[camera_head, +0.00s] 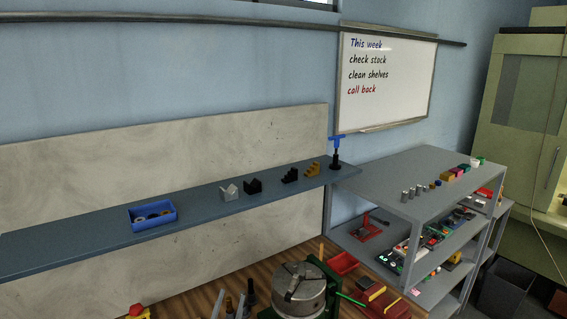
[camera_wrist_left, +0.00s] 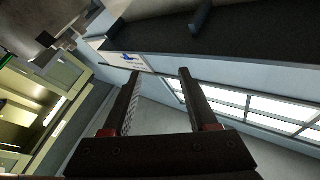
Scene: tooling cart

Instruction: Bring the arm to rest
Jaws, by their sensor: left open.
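My left gripper (camera_wrist_left: 159,74) shows in the left wrist view with its two dark fingers spread apart. Nothing is between the fingers, and they touch nothing that I can see. Past the fingertips are a pale wall and a small white panel with a blue mark. Neither gripper can be made out in the head view. My right gripper and right arm are not in view.
A blue-grey shelf (camera_head: 80,242) carries a blue bin (camera_head: 153,216) and several small blocks. A wooden bench with a chuck (camera_head: 299,289) stands below. A grey tiered cart (camera_head: 405,209) holds parts at right. Windows (camera_wrist_left: 250,106) show in the wrist view.

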